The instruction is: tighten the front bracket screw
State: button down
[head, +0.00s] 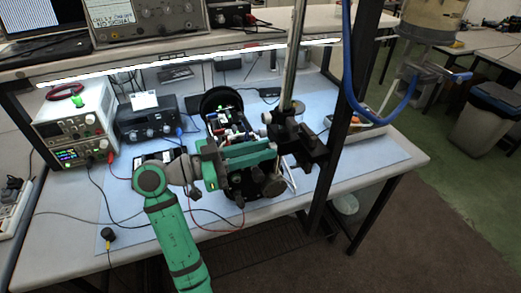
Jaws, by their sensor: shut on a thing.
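A black bracket (302,146) is clamped on an upright metal post (294,60) at the middle of the bench. A round, dull brownish knob (273,186), which looks like the bracket's front screw, sits at its lower left. My green arm comes up from the bottom, and my gripper (264,174) is at the near left side of the bracket, by this knob. It is shut on what appears to be the knob. The fingertips are small and dark against the bracket, so the exact contact is hard to see.
A power supply (77,128) and a black instrument (149,122) stand at the left, with loose cables on the blue mat (375,155). A dark frame upright and blue hose (352,80) stand right of the bracket. A cylinder (425,20) is at upper right.

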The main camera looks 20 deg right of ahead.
jog(key=m, duration=0.6)
jog(key=shift+a, duration=0.15)
jog(key=shift+m, duration=0.4)
jog(key=c, duration=1.6)
grip_release()
jog(key=a, duration=1)
jog(key=shift+s+a, duration=0.15)
jog(key=shift+a, duration=0.25)
